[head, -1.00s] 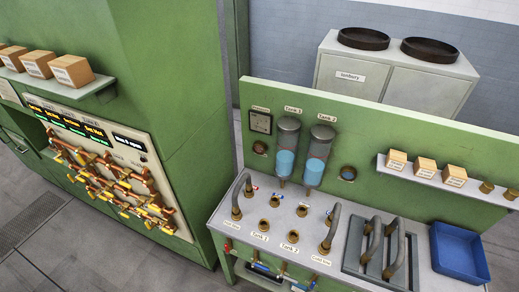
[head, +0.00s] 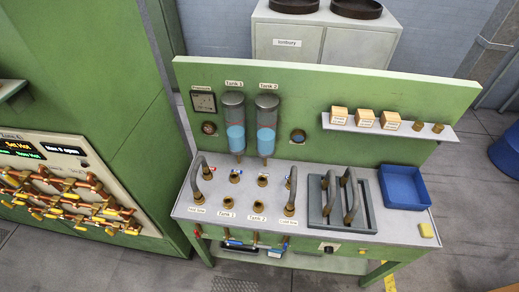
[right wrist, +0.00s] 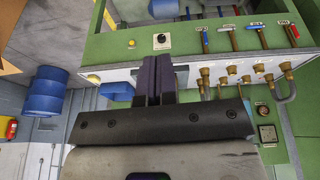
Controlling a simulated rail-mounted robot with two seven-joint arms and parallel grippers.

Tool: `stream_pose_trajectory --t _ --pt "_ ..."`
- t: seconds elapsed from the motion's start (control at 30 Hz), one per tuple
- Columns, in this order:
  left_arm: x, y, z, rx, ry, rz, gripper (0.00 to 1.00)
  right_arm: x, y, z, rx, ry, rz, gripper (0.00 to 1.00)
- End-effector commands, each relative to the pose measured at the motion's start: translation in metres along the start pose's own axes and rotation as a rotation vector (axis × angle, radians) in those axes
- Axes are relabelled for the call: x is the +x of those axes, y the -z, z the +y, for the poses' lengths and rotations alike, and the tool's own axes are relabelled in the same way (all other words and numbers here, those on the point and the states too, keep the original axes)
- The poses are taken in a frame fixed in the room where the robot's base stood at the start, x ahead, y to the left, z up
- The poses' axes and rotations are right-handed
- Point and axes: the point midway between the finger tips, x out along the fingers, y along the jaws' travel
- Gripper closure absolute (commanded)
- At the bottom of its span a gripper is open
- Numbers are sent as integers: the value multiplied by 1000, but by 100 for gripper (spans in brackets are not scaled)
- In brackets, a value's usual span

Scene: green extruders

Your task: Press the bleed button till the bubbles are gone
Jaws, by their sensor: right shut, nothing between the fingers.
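Two clear tanks hold blue liquid at the back panel of the green bench in the head view: Tank 1 (head: 235,138) and Tank 2 (head: 266,138). Bubbles are too small to make out. On the bench front are a black knob on a white plate (head: 328,248) and a small yellow button (head: 362,250). They also show in the right wrist view as the knob (right wrist: 162,41) and the yellow button (right wrist: 132,43). No bleed label is readable. My right gripper (right wrist: 158,60) is shut and empty, its dark fingers over the bench in that view. My left gripper is out of view.
Curved pipes and brass fittings (head: 257,206) stand on the bench top, beside a grey tray with handles (head: 370,215) and a blue bin (head: 420,204). Coloured valve handles (right wrist: 232,35) line the front. A blue drum (right wrist: 47,90) stands apart. Floor in front is open.

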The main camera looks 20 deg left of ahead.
Motion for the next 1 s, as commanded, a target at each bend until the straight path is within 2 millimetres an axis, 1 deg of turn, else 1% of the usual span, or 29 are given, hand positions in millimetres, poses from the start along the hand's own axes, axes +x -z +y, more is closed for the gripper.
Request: stream_pose_trajectory --t 0.27,0.37,0.43,0.57,0.7,1.0 --pt "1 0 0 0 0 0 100 0 1 0 2 0 4 100" --pt "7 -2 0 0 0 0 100 7 2 0 1 -1 10 100" --pt "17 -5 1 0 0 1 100 16 3 1 1 -2 19 100" --pt "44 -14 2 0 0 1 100 42 7 2 0 -7 48 100" --pt "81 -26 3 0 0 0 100 74 16 3 2 -13 94 100" --pt "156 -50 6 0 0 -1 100 137 36 9 16 -30 194 100"
